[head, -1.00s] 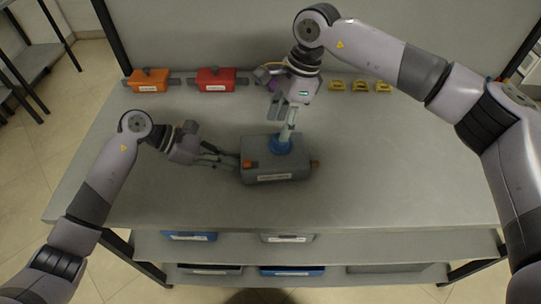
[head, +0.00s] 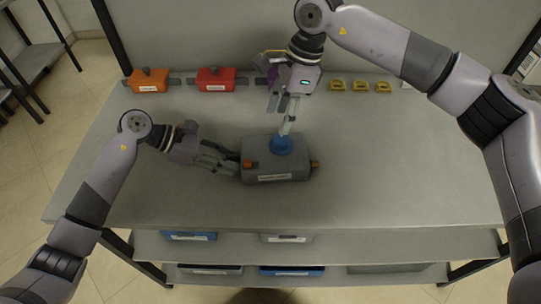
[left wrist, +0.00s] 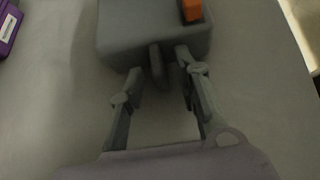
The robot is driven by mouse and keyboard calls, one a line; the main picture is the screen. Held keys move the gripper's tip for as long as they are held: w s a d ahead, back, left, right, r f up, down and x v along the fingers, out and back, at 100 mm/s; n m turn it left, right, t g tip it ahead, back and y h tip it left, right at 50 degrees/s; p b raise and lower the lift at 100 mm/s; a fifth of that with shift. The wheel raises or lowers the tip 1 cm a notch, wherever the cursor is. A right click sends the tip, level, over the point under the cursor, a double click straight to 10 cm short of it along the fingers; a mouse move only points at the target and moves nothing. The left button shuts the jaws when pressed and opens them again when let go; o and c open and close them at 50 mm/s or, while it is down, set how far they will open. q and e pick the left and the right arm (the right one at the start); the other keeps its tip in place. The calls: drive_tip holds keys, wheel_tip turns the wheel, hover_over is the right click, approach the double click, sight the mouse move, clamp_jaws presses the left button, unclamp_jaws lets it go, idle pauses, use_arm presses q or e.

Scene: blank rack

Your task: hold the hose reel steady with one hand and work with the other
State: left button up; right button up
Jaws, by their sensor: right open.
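The hose reel seems to be the grey box (head: 268,178) in the middle of the table, with a blue round cap (head: 282,146) on top, an orange button and a brass-coloured fitting on its right side. My left gripper (head: 238,163) is at the box's left side. In the left wrist view its open fingers (left wrist: 158,66) stand either side of a grey tab (left wrist: 158,68) on the box (left wrist: 140,30), with gaps showing. My right gripper (head: 287,130) is open and points down just above the blue cap. I cannot tell if it touches the cap.
An orange box (head: 148,80) and a red box (head: 216,79) stand along the back edge, with a purple thing partly hidden behind my right gripper. Several yellow pieces (head: 361,86) lie at the back right. Bins fill the shelves below. The table's right side is clear.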

use_arm(q)
drive_tip(key=w+v, duration=0.1)
drive_tip(key=v, duration=1.1)
drive_tip(key=shift+s, duration=0.4)
drive_tip(key=shift+s+f, duration=0.1)
